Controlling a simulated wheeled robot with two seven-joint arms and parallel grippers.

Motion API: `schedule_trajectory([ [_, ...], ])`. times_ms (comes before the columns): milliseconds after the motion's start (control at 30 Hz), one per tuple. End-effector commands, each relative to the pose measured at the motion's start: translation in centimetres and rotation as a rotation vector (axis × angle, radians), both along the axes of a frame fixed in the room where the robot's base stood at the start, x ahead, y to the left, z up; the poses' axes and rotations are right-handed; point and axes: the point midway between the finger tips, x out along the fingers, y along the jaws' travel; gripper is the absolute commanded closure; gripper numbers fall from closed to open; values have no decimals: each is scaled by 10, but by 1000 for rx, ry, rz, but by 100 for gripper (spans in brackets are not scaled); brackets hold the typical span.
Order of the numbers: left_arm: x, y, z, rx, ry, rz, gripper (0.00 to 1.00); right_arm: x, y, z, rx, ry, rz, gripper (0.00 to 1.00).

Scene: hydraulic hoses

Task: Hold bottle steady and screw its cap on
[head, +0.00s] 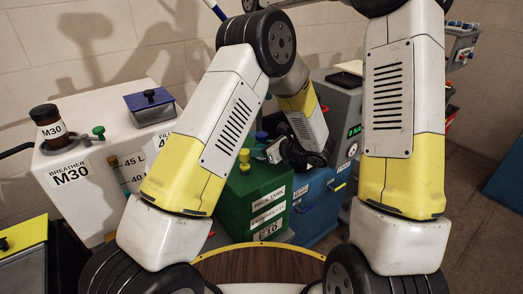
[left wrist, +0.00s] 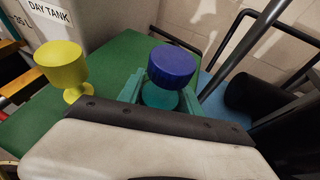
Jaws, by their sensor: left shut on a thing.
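A dark blue round cap (left wrist: 172,65) sits on top of a teal bottle-like piece (left wrist: 160,97) in the left wrist view. I cannot tell whether the two are screwed tight. My left gripper (left wrist: 159,96) is shut on the teal piece, one finger on each side, below the cap. In the head view the blue cap (head: 261,136) shows small above the green tank, with my left gripper (head: 272,152) beside it. The teal piece is mostly hidden there. My right arm crosses the head view, but its gripper is out of view.
The green tank (head: 262,205) stands under the cap. A yellow cup-shaped fitting (left wrist: 63,68) stands close by on its top. A white M30 tank (head: 75,165) with a brown jar (head: 47,126) is at the left. A blue box (head: 318,205) is right of the green tank.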

Motion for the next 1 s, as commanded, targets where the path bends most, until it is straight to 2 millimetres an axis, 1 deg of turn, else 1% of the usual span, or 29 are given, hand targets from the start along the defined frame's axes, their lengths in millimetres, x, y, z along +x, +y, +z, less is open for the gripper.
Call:
schedule_trajectory([
  [100, 0, 0, 0, 0, 0, 0, 100, 0, 0, 0, 0, 0, 0, 41],
  [133, 0, 0, 0, 0, 0, 0, 53, 0, 0, 0, 0, 0, 0, 41],
  [233, 0, 0, 0, 0, 0, 0, 33, 0, 0, 0, 0, 0, 0, 41],
  [567, -1, -2, 1, 0, 0, -1, 33, 0, 0, -1, -1, 1, 0, 41],
  [667, -6, -9, 4, -1, -1, -3, 33, 0, 0, -1, -1, 1, 0, 41],
  [900, -30, -38, 20, -1, 0, -3, 33, 0, 0, -1, 0, 0, 0, 41],
  [1000, -38, -48, 25, 0, -1, -2, 33, 0, 0, -1, 0, 0, 0, 41],
])
